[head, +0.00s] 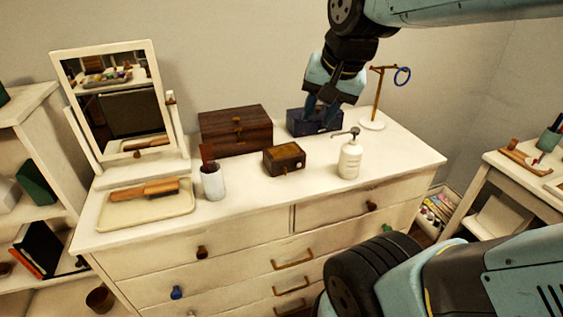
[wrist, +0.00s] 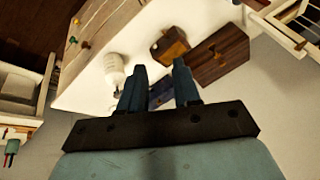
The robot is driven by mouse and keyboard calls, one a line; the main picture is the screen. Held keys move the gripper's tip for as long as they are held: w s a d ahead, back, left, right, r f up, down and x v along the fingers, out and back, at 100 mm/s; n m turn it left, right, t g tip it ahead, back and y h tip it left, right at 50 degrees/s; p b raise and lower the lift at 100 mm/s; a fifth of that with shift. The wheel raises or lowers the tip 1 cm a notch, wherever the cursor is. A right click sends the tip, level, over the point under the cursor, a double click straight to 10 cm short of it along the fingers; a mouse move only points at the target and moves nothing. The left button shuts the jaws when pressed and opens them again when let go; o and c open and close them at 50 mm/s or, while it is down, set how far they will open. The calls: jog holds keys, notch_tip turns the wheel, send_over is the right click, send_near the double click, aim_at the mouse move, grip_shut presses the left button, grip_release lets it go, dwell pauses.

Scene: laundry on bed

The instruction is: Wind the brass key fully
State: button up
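I cannot make out the brass key for certain. A small brown wooden box (head: 285,158) stands on the dresser's middle, with a small pale round fitting (head: 284,170) low on its front. The small box also shows in the wrist view (wrist: 170,46). My gripper (head: 321,112) points down at the dark blue box (head: 302,124), behind and right of the small box, and partly covers it. In the wrist view my two fingers (wrist: 160,82) are apart, with no held object visible between them. I cannot tell whether they touch the blue box.
A larger wooden box (head: 235,130) stands behind left. A cup (head: 212,183), a tray with a brush (head: 120,212) and a mirror (head: 130,108) fill the left.

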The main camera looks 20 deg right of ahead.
jog(key=w+f+m+g, duration=0.3)
jog(key=w+f+m, duration=0.2)
jog(key=w+m, duration=0.65)
jog(key=m+g+h, duration=0.1)
jog(key=m+g, duration=0.1)
jog(key=m, duration=1.6)
send_over(285, 167)
notch_tip(285, 167, down, 6)
jog(key=shift+f, duration=0.3)
jog(key=shift+f, duration=6.8)
grip_shut()
